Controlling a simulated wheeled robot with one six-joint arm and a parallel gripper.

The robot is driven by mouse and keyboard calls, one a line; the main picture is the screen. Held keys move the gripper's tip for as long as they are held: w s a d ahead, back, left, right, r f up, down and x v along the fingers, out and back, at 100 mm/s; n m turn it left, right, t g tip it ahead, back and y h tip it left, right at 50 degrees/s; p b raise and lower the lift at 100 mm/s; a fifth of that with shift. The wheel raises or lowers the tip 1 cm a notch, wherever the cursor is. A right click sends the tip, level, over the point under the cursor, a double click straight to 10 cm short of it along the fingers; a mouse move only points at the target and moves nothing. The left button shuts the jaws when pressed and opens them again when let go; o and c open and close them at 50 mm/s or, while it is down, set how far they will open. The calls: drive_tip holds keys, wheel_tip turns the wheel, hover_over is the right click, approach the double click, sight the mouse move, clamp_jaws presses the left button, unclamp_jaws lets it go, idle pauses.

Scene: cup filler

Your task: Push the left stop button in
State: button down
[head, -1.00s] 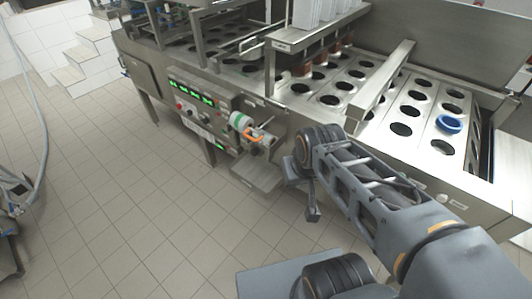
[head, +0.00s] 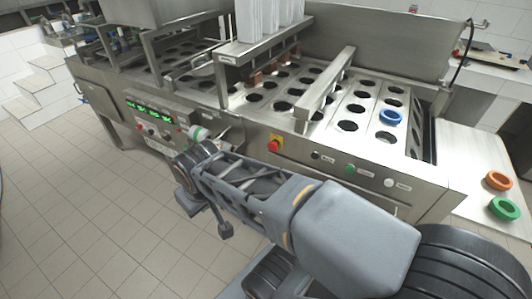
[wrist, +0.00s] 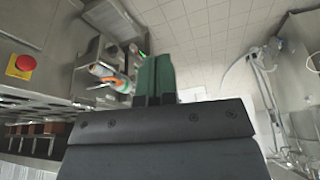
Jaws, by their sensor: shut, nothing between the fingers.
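My gripper (wrist: 157,62) shows in the wrist view as two green fingers, shut and empty, apart from the red button. In the head view my wrist hides its fingertips.
A white-and-green cylinder with an orange part (wrist: 112,79) is beside my fingers in the wrist view. In the head view a blue ring (head: 391,117) sits on the machine top; an orange ring (head: 498,181) and a green ring (head: 504,208) lie on the right-hand table. Floor at left is open.

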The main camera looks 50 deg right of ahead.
sight(271, 148)
drive_tip(key=d+f+n+g+h+b, duration=0.3)
drive_tip(key=d+f+n+h+b, duration=0.5)
drive_tip(key=d+f+b, duration=0.4)
drive_tip(key=w+d+f+n+t+h+b, duration=0.2)
drive_tip(key=w+d+n+h+b, duration=0.5)
drive_tip(key=n, duration=0.5)
drive_tip(key=d+t+h+b, duration=0.1)
drive_tip(key=d+h+b, duration=0.1)
drive_tip(key=shift+w+f+n+t+b, duration=0.2)
drive_tip(key=shift+f+n+t+b, duration=0.1)
drive_tip(key=shift+t+b, duration=0.1)
drive_tip(key=shift+d, duration=0.1)
drive_tip(key=x, duration=0.4)
drive_tip(key=b+x, duration=0.1)
drive_tip(key=x, duration=0.4)
drive_tip(key=b+x, duration=0.1)
drive_tip(key=x, duration=0.3)
drive_tip(key=shift+d+r, duration=0.25)
drive_tip(key=shift+d, duration=0.15)
